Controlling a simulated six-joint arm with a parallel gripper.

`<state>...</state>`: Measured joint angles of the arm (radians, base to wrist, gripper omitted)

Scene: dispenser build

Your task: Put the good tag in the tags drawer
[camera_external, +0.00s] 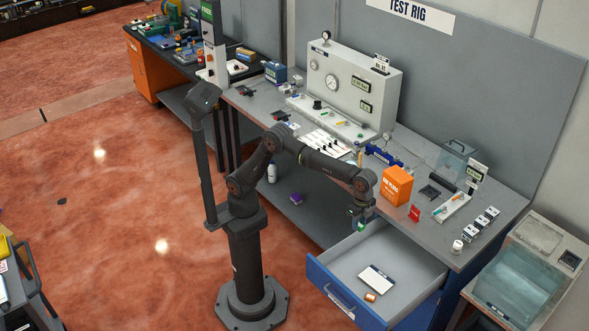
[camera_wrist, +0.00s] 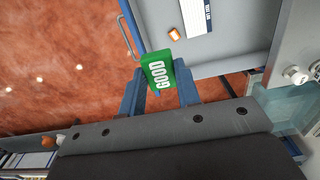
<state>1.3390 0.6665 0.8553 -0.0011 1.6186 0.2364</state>
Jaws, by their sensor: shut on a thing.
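The green tag (camera_wrist: 158,70) reads GOOD and is held between the two fingers of my gripper (camera_wrist: 160,88) in the wrist view. In the external view my gripper (camera_external: 361,216) points down with the green tag (camera_external: 361,226) below it, at the back left edge of an open blue drawer (camera_external: 332,293). The tag is small there, and I cannot tell whether it is over the drawer or just outside its side wall. The drawer also shows in the wrist view (camera_wrist: 232,58), beyond the tag and to the right.
A white card (camera_external: 377,279) and a small orange-brown item (camera_external: 370,297) lie in the drawer, with bare floor around them. On the bench above stand an orange box (camera_external: 396,186), a red tag (camera_external: 414,213) and a small white bottle (camera_external: 457,247). A clear-topped tank (camera_external: 520,275) stands at right.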

